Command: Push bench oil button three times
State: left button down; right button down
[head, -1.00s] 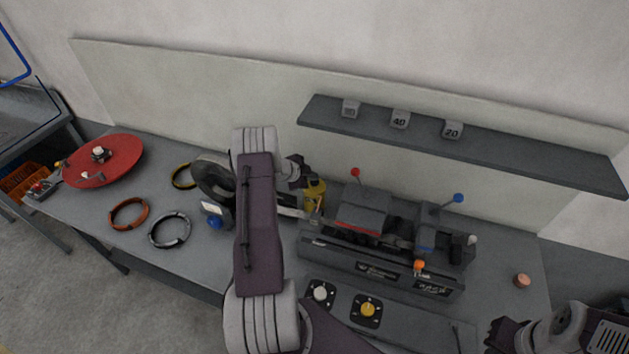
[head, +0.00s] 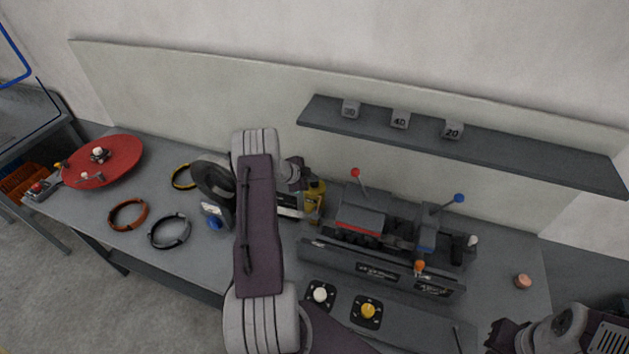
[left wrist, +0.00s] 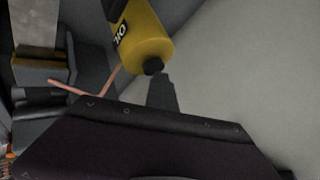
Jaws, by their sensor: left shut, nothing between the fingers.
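The yellow oil can (head: 315,199) stands on the bench behind the machine, just right of my left arm. In the left wrist view the yellow oil can (left wrist: 146,42) shows its "OIL" label and a small black button (left wrist: 153,67) at its end. My left gripper (left wrist: 160,82) is shut and empty, its tip at or very close to the button; I cannot tell if they touch. In the head view my left gripper (head: 305,181) is partly hidden beside the can. My right gripper (head: 499,336) is at the lower right, far from the can, its fingers unclear.
The bench machine (head: 380,245) with red and blue levers stands right of the can. A shelf (head: 540,163) hangs above it. A dark wheel (head: 213,182) stands to the left, near an orange coil (head: 128,214) and a red disc (head: 103,162).

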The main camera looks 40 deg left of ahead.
aim_at(312, 184)
pick_arm(q)
jog(key=shift+r+p, duration=1.1)
jog(key=shift+r, duration=0.1)
jog(key=shift+r+p, duration=0.6)
notch_tip(312, 184, up, 4)
jog(key=p, duration=0.3)
jog(key=shift+f, duration=0.1)
dwell(1.4)
